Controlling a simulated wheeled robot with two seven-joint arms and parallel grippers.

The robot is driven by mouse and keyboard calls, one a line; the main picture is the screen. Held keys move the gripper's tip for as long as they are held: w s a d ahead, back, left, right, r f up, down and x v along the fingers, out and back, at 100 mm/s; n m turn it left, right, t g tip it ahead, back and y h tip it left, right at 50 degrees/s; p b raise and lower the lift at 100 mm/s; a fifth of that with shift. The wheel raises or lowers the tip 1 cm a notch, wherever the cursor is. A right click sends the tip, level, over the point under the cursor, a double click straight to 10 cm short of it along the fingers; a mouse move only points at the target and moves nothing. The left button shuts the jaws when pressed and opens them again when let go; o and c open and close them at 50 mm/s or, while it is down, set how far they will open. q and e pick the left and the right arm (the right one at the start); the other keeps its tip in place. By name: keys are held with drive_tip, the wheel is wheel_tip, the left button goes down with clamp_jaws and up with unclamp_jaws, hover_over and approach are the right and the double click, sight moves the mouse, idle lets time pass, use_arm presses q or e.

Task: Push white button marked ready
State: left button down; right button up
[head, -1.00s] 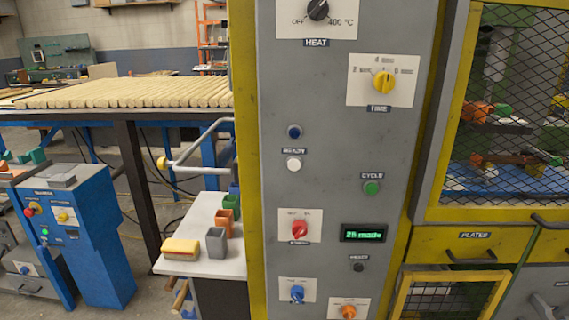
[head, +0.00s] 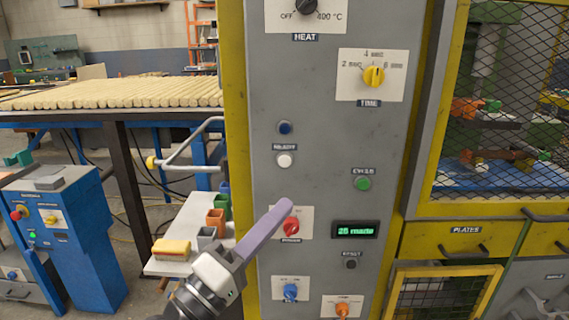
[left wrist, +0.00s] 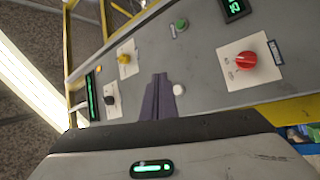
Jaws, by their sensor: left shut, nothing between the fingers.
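The white button (head: 285,160) is on the grey control panel (head: 325,150), just below the small label reading READY (head: 285,147). A blue button (head: 285,128) is above that label. My left gripper (head: 287,206) is shut and empty, its purple fingers reaching up from the lower left. In the head view its tips appear below the white button, beside the red knob. In the left wrist view, the white button (left wrist: 178,89) shows just right of the shut fingers (left wrist: 159,78). Whether the fingertips touch the panel cannot be told. My right gripper is not in view.
The panel also carries a green button (head: 363,183), a red knob (head: 291,225), a yellow knob (head: 373,76), a green-lit display (head: 355,230) and a reset button (head: 351,264). A mesh-fronted cabinet (head: 433,200) stands right. A white shelf with small bins (head: 216,222) is left.

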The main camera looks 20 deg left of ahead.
use_arm(q)
drive_tip(key=r, duration=0.3)
drive_tip(key=shift+s+a+n+t+h, duration=0.1)
drive_tip(key=shift+s+n+t+h, duration=0.1)
drive_tip(key=shift+n+t+h, duration=0.15)
drive_tip(key=shift+w, duration=0.15)
drive_tip(key=b, duration=0.3)
approach(285, 161)
drive_tip(key=shift+w+d+r, duration=1.7)
drive_tip(key=shift+d, duration=0.15)
drive_tip(key=shift+w, duration=0.1)
